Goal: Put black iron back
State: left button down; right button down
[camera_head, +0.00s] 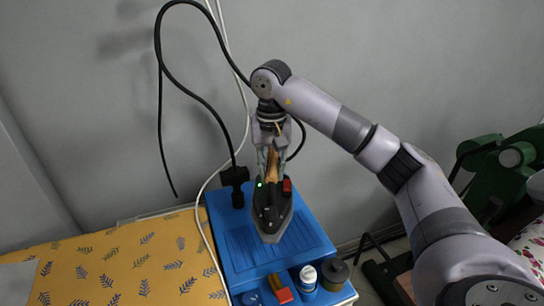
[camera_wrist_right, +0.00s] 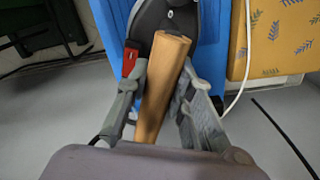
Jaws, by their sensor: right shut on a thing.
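The black iron (camera_head: 270,215) has a dark body, a wooden handle and a small green light. It is over the ribbed top of the blue stand (camera_head: 232,262); I cannot tell whether it touches. My right gripper (camera_head: 271,172) comes down from above and is shut on the wooden handle. In the right wrist view, the fingers (camera_wrist_right: 155,92) stand on both sides of the brown handle (camera_wrist_right: 162,85), with the dark iron body (camera_wrist_right: 180,14) beyond and a red part beside it. My left gripper is not in view.
A yellow leaf-patterned ironing surface (camera_head: 130,262) lies left of the stand. A white bottle (camera_head: 308,279), a dark round jar (camera_head: 334,275) and a red-and-tan item (camera_head: 280,288) stand along the front edge. A black cable (camera_head: 159,95) and a white cord hang behind. Green machinery (camera_head: 500,175) is at right.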

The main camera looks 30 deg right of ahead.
aim_at(272, 202)
jog(key=shift+w+f+p, duration=0.1)
jog(key=shift+f+p, duration=1.05)
jog(key=shift+f, duration=3.95)
jog(key=c, duration=1.8)
grip_release()
jog(key=shift+f, duration=0.25)
jog(key=o, duration=0.4)
jog(key=shift+s+a+r, duration=0.1)
jog(key=shift+s, duration=0.2)
jog(key=shift+w, duration=0.1)
